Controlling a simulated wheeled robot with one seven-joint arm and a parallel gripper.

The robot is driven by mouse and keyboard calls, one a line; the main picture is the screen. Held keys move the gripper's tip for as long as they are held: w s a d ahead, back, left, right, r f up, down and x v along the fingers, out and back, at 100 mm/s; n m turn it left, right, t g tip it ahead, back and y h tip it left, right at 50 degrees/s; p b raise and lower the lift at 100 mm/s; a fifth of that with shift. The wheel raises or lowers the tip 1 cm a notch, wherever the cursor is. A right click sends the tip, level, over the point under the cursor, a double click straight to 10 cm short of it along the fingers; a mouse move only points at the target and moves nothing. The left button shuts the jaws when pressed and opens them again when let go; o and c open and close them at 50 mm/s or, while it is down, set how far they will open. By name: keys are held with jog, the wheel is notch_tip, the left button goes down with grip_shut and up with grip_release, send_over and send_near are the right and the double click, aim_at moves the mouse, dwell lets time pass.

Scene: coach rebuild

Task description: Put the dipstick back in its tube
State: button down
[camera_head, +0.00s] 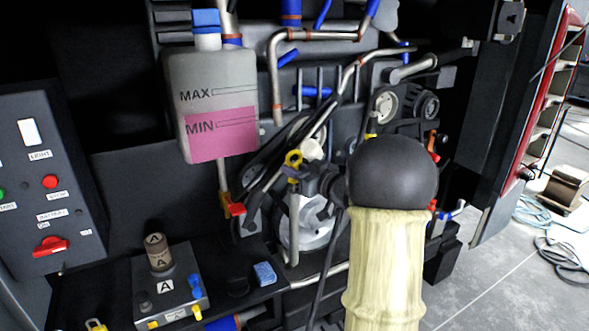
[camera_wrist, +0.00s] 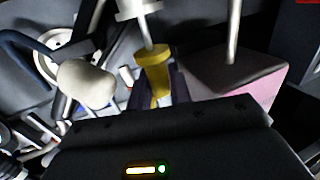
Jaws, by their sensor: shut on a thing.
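The dipstick's yellow handle (camera_wrist: 153,68) is between the fingers of my gripper (camera_wrist: 158,92) in the wrist view, and its thin metal rod runs on up the picture. The rod meets a pale collar (camera_wrist: 139,9) at the top edge; I cannot tell whether it is inside it. In the head view the yellow ring of the handle (camera_head: 293,158) shows at my gripper (camera_head: 296,173), left of my arm. A pale upright tube (camera_head: 293,228), apparently the dipstick tube, stands just below. The join between rod and tube is hidden or too small to tell.
A coolant tank (camera_head: 215,85) with a pink lower part stands close left of the gripper. Pipes and hoses (camera_head: 320,42) crowd above. A shelf (camera_head: 95,290) with a grey box (camera_head: 172,285) and a blue sponge (camera_head: 264,273) lies lower left. Open floor (camera_head: 500,265) is right.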

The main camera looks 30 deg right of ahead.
jog(key=shift+f+b, duration=1.05)
jog(key=shift+f, duration=0.65)
jog(key=c, duration=1.2)
grip_release()
jog(key=shift+o, duration=0.5)
jog(key=o, duration=0.3)
jog(key=shift+s+r, duration=0.1)
jog(key=v, duration=0.8)
